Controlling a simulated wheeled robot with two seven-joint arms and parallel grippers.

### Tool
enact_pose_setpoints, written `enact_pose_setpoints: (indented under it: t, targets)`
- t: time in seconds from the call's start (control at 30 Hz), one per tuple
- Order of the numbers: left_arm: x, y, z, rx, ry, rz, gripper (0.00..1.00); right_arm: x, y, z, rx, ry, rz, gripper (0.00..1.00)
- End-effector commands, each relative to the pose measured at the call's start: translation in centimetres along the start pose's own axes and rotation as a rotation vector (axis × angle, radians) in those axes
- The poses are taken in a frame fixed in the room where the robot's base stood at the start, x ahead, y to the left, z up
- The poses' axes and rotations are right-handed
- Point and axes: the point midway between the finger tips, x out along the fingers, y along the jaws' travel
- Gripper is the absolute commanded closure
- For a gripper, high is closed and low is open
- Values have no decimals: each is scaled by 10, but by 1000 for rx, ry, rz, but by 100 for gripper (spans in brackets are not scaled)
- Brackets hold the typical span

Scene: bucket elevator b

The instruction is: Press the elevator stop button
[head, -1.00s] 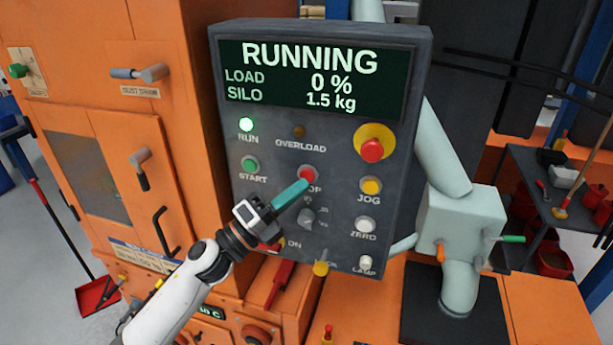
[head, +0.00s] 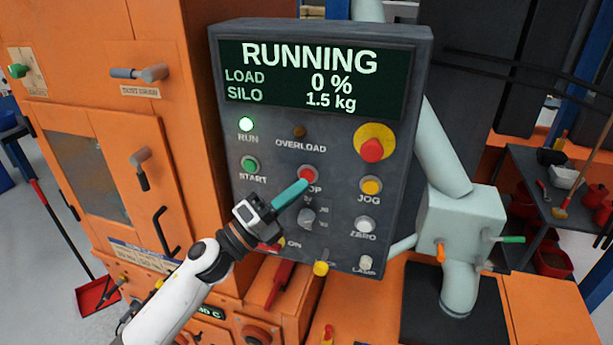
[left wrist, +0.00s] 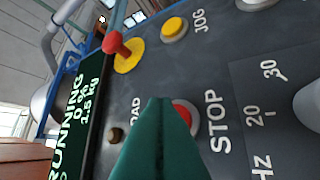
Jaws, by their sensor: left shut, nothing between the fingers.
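The red stop button (head: 308,174) sits in the middle of the dark control panel (head: 330,240), its label partly covered by my gripper. My right gripper is not in view.
Close by are the green start button (head: 250,164), yellow jog button (head: 370,186), white zero button (head: 365,225), a selector knob (head: 306,219) and a red mushroom button on a yellow base (head: 373,148). An orange cabinet (head: 180,80) stands left of the panel.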

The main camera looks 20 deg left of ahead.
Motion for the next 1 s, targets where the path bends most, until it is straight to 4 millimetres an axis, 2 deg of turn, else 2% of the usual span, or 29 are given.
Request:
enact_pose_setpoints:
  t: [1.0]
  targets:
    - [9, -6, -6, 0, 0, 0, 100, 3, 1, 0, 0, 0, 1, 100]
